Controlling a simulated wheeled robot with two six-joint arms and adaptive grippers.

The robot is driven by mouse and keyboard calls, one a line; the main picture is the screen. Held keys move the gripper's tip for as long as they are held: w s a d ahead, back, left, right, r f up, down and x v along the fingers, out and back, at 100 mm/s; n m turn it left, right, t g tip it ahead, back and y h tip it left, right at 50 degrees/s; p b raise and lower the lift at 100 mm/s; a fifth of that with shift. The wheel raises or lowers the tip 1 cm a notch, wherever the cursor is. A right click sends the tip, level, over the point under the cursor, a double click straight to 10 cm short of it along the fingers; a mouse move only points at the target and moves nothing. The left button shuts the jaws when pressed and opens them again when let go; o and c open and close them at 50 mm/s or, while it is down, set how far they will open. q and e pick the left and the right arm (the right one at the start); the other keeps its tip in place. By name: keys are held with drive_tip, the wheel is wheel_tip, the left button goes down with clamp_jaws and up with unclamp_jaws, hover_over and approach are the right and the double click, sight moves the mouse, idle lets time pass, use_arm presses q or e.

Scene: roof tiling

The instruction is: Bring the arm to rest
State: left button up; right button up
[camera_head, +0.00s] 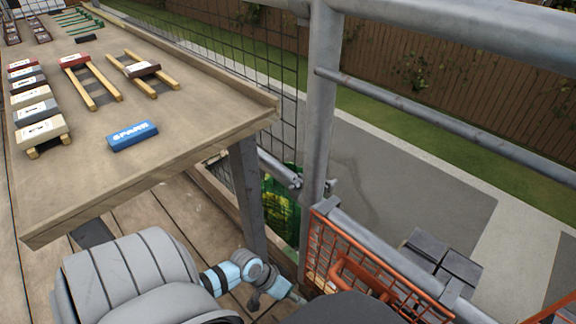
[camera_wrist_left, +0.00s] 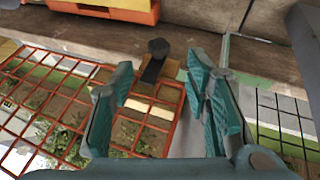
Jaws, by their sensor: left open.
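My left arm (camera_head: 232,275), grey with light blue bands, is low at the bottom of the head view, below and in front of the wooden bench (camera_head: 190,165). Its hand end is near the orange mesh and partly hidden by a dark round shape. In the left wrist view my left gripper (camera_wrist_left: 160,68) shows two teal fingers spread apart with nothing held between them. The fingers are over the orange mesh (camera_wrist_left: 60,95) and a small dark knob-like thing (camera_wrist_left: 158,48); I cannot tell the distance. My right gripper is in neither view.
A blue block marked SPARE (camera_head: 133,135) lies near the bench's front right. Several labelled tiles (camera_head: 40,132) and wooden rails (camera_head: 150,75) lie further left and back. A metal scaffold post (camera_head: 320,100) and an orange mesh guard (camera_head: 345,265) stand close right of the arm.

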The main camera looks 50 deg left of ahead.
use_arm(q)
drive_tip(key=v, duration=0.4)
drive_tip(key=shift+s+r, duration=0.1)
